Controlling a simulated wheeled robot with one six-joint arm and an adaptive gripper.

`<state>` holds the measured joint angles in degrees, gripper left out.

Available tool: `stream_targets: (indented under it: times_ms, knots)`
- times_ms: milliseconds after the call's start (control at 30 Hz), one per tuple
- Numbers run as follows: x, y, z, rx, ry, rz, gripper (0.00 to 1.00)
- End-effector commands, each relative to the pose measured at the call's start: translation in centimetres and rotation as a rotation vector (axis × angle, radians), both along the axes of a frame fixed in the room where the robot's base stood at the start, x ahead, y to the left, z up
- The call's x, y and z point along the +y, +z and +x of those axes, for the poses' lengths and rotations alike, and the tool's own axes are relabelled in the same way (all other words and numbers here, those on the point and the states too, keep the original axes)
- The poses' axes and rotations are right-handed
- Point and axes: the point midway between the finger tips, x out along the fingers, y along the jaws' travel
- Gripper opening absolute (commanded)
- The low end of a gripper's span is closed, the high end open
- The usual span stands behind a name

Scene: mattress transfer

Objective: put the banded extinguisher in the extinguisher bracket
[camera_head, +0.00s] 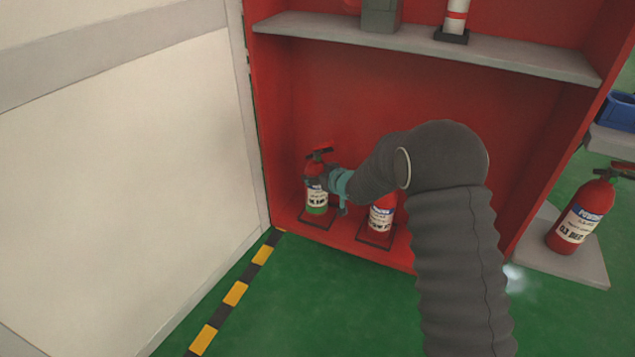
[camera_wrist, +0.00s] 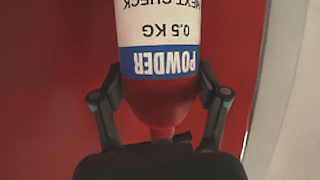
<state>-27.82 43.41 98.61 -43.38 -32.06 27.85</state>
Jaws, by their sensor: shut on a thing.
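The banded extinguisher (camera_head: 316,197) is red with a white label and a green band near its base. It looks upright at the cabinet's lower left, over a dark square bracket (camera_head: 315,227); I cannot tell whether its base touches down. My gripper (camera_head: 329,182) is shut on its upper body from the right. In the wrist view, my fingers (camera_wrist: 163,95) lie on both sides of the extinguisher (camera_wrist: 160,62), by its blue "POWDER" strip. Its green band is out of that view.
Another extinguisher (camera_head: 381,217) stands close to the right in a second dark frame, partly behind my arm. The red cabinet (camera_head: 470,95) has a grey shelf (camera_head: 430,46) above. A white wall (camera_head: 120,150) is at left.

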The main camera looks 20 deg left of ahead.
Motion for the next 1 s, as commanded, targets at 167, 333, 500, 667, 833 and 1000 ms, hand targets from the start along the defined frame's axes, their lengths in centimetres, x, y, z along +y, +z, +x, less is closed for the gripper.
stream_targets:
  times_ms: [167,333,500,667,833,1000]
  knots:
    - [0.1,-1.9,0.0,-0.002,0.001,0.003,0.04]
    - [0.1,-2.0,0.1,-0.004,0.0,0.004,0.04]
    - [0.1,-2.1,0.1,-0.003,0.0,0.004,0.04]
    - [0.0,-2.5,0.0,0.001,0.0,0.001,0.93]
    - [0.0,-2.5,0.0,0.001,0.0,0.001,0.98]
    - [0.0,-2.5,0.0,0.001,0.0,0.001,0.98]
